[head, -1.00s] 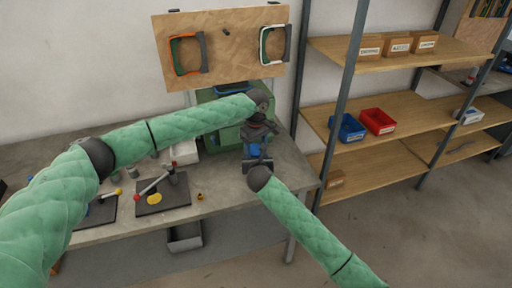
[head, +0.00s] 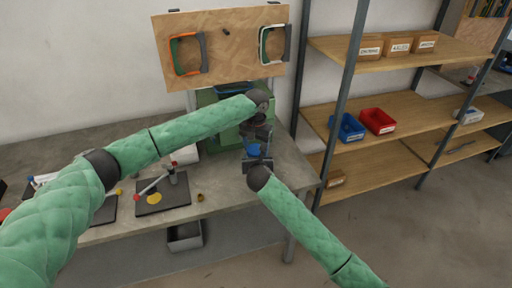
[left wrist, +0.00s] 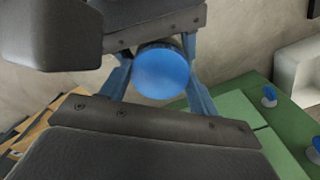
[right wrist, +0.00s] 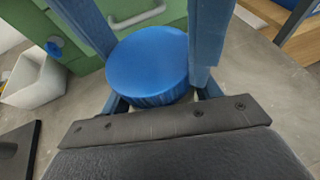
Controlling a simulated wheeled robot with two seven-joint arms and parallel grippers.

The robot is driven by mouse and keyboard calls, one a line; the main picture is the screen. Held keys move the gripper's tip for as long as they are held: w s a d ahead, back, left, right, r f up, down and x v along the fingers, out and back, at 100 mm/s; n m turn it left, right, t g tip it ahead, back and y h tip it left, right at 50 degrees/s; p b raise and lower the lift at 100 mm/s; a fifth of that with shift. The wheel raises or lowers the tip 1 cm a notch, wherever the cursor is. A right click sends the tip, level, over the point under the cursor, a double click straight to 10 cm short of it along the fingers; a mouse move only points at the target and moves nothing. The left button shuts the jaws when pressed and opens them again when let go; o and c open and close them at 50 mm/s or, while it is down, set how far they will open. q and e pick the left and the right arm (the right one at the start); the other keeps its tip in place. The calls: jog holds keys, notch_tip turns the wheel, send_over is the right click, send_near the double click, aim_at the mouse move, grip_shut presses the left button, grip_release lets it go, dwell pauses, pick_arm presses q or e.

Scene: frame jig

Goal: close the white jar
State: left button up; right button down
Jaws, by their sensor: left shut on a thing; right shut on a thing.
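A round blue lid (right wrist: 150,62) with a ribbed rim is between the fingers of my two grippers; its flat face also shows in the left wrist view (left wrist: 161,72). My left gripper (head: 258,136) is shut on the lid from above. My right gripper (head: 256,160) is close below and in front, shut on what seems to be the white jar. The jar is almost wholly hidden by lid, fingers and palms, so I cannot tell how far the lid sits on it. Both grippers are near the bench's right end.
The grey bench (head: 225,190) carries a dark mat with a small lever fixture (head: 165,190) and a small brass piece (head: 200,197). A green cabinet (head: 207,98) stands behind the grippers. A shelf rack (head: 390,95) with blue and red bins is at right.

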pick_arm(q)
jog(key=shift+m, duration=0.4)
jog(key=o, duration=1.1)
jog(key=shift+r, duration=2.25)
jog(key=shift+r, duration=0.1)
jog(key=shift+c, duration=0.5)
